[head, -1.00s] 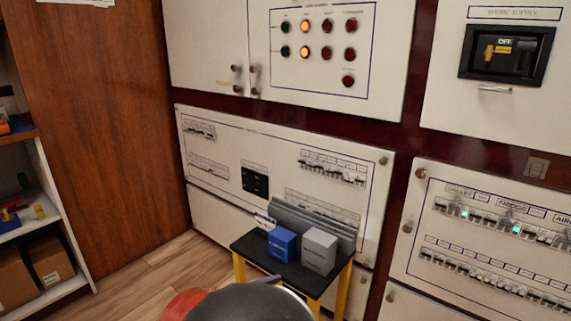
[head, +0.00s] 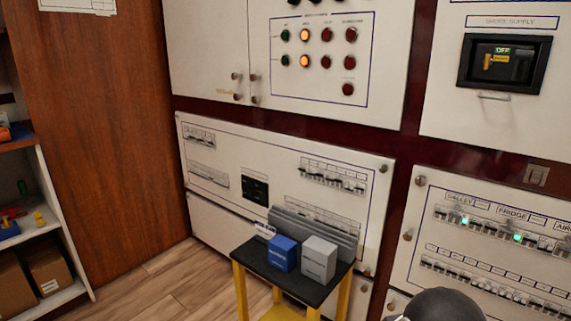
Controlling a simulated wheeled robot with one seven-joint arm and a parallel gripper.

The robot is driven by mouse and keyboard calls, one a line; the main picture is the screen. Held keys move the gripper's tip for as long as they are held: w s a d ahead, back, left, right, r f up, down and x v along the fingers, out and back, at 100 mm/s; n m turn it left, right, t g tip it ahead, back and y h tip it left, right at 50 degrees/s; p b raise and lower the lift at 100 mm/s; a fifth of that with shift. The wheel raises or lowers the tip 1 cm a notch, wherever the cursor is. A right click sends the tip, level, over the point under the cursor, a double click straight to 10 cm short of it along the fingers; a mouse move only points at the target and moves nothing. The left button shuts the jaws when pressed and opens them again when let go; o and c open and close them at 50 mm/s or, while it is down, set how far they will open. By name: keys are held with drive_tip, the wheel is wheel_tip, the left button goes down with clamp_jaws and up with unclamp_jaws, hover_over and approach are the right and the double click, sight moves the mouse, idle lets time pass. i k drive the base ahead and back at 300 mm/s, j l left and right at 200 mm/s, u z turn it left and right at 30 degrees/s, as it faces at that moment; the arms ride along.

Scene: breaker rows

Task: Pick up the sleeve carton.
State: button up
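A blue box (head: 282,254) and a light grey box (head: 319,260) stand side by side on a small black-topped table (head: 255,262) with yellow legs. Both are upright, with small print on their fronts that I cannot read. I cannot tell from the print which of them is the sleeve carton. A dark rounded part of my own arm shows at the bottom right edge. My gripper is not in view.
A grey ribbed rack (head: 325,232) stands along the table's back edge, close behind the boxes. White breaker panels (head: 225,165) rise behind it. A shelf with cardboard boxes (head: 47,268) is at the left. The wooden floor (head: 180,285) left of the table is clear.

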sight(283, 251)
drive_tip(key=j+z, duration=0.25)
drive_tip(key=z, duration=0.2)
drive_tip(key=j+z, duration=0.3)
drive_tip(key=z, duration=0.15)
drive_tip(key=j+z, duration=0.3)
drive_tip(key=z, duration=0.2)
drive_tip(key=k+j+z, duration=0.1)
drive_tip(key=j, duration=0.3)
drive_tip(key=k+j, duration=0.15)
drive_tip(key=j, duration=0.25)
drive_tip(key=k+j+z, duration=0.15)
drive_tip(key=j, duration=0.25)
drive_tip(key=k+j, duration=0.1)
drive_tip(key=j, duration=0.3)
drive_tip(key=k+j+z, duration=0.15)
drive_tip(key=j, duration=0.25)
drive_tip(key=i+j, duration=0.1)
drive_tip(key=i, duration=0.35)
